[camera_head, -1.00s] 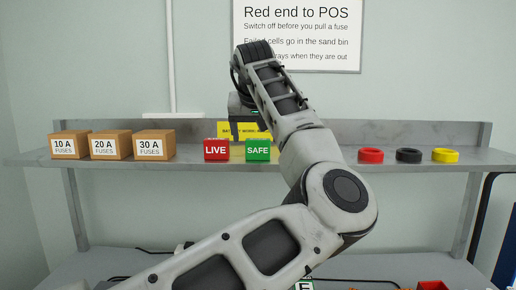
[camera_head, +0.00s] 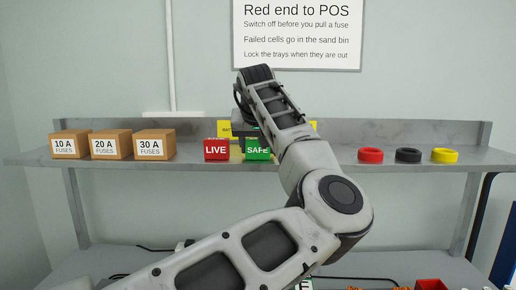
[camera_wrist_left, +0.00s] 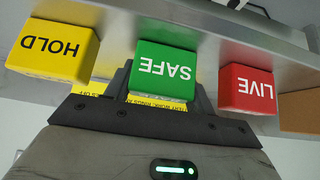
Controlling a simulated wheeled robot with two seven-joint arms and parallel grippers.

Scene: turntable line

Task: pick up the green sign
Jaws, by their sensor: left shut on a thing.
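The green SAFE sign (camera_head: 257,149) stands on the wall shelf, just right of the red LIVE sign (camera_head: 216,150). My left gripper (camera_head: 246,132) is at the green sign, its arm coming from the lower left and partly covering the sign's top. In the left wrist view the green sign (camera_wrist_left: 165,71) sits between the two fingers, and the left gripper (camera_wrist_left: 164,90) is shut on it. The yellow HOLD sign (camera_wrist_left: 53,50) and the red LIVE sign (camera_wrist_left: 248,88) stand on either side of it. In the head view the HOLD sign is hidden behind my arm. My right gripper is not seen.
Three fuse boxes (camera_head: 111,145) stand at the shelf's left. Red, black and yellow rings (camera_head: 408,155) lie at its right. A yellow label (camera_head: 224,130) is behind the signs. The shelf (camera_head: 320,158) has a thin front edge. A bench with cables lies below.

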